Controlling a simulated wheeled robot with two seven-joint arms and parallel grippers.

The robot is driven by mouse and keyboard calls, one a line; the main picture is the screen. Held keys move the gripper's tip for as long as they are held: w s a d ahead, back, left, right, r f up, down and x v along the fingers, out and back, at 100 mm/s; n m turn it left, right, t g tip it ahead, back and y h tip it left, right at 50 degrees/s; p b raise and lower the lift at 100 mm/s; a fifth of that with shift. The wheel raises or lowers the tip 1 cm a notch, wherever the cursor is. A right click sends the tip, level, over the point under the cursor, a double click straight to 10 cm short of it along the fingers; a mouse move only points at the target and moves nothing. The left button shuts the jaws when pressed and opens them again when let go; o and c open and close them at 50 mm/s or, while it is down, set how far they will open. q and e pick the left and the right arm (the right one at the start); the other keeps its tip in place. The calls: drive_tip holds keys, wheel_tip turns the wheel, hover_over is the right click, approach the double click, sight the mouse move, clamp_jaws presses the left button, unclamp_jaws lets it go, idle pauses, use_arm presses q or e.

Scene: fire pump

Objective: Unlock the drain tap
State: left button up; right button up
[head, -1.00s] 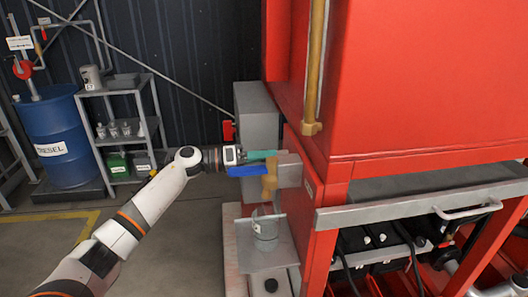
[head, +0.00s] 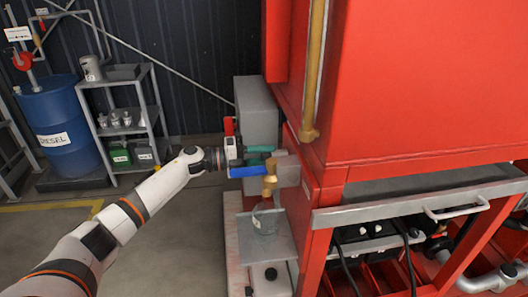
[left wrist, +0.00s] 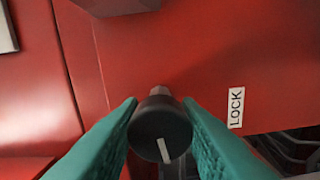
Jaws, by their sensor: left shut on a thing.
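The brass drain tap (head: 269,187) with a blue lever (head: 250,171) sticks out from the red cabinet's left side. The lever points left. My left gripper (head: 268,150) is just above the lever. In the left wrist view, the green fingers of this gripper (left wrist: 161,103) are shut on a black round knob (left wrist: 158,122) with a white line pointing down on its face. A white LOCK label (left wrist: 236,108) is on the red panel to the right of the knob. The knob is hidden in the head view. My right gripper is not in view.
A glass container (head: 266,218) stands on a grey shelf (head: 280,246) below the tap. A grey box (head: 258,112) stands behind. A blue diesel drum (head: 62,125) and a rack (head: 145,112) are at the far left. The floor between is clear.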

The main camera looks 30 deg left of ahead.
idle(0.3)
use_arm(q)
drive_tip(key=o, duration=1)
drive_tip(key=b+v, duration=0.3)
drive_tip(key=v, duration=0.9)
drive_tip(key=shift+b, duration=0.4)
drive_tip(key=shift+f, duration=0.1)
